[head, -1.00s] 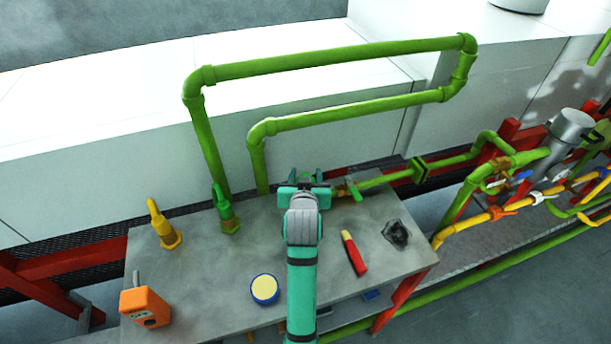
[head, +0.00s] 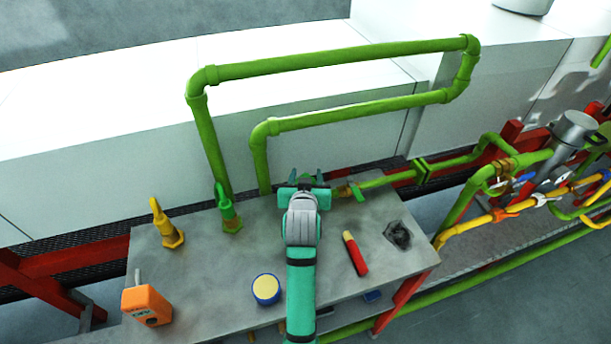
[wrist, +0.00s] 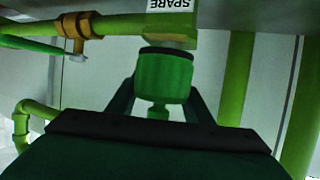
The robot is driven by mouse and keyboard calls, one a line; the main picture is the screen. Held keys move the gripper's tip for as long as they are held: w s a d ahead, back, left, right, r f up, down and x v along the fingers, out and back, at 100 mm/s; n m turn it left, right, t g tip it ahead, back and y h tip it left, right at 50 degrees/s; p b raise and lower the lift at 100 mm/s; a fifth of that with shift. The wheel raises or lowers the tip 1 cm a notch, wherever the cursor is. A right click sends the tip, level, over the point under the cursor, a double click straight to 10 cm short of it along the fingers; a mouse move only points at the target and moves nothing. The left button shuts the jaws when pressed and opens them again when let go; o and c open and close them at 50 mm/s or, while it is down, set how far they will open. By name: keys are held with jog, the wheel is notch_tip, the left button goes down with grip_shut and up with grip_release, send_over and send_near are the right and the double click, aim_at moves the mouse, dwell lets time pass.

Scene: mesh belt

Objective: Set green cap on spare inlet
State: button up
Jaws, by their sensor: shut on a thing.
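My gripper (head: 305,188) is over the back part of the grey bench, shut on the green cap. The green cap (wrist: 164,78) shows in the wrist view between the two dark fingers, ribbed, with a narrower green stem below it in the picture. The cap's dark rim is close against a pale green fitting (wrist: 190,38) that carries an upside-down SPARE label (wrist: 171,5). I cannot tell whether the cap is seated on it. In the head view my gripper hides most of the cap and the spare inlet.
The grey bench (head: 210,290) holds a yellow nozzle (head: 166,225), a green nozzle (head: 226,210), an orange box (head: 146,306), a blue-rimmed yellow tin (head: 265,289) and a red cylinder (head: 356,255). Green pipes (head: 340,60) rise behind. A pipe with a green-handled valve (head: 357,191) is right of my gripper.

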jog(key=shift+a+f, duration=0.15)
jog(key=shift+f, duration=0.35)
jog(key=o, duration=0.8)
jog(key=shift+w, duration=0.1)
jog(key=shift+c, duration=0.2)
jog(key=v, duration=1.1)
dwell(0.5)
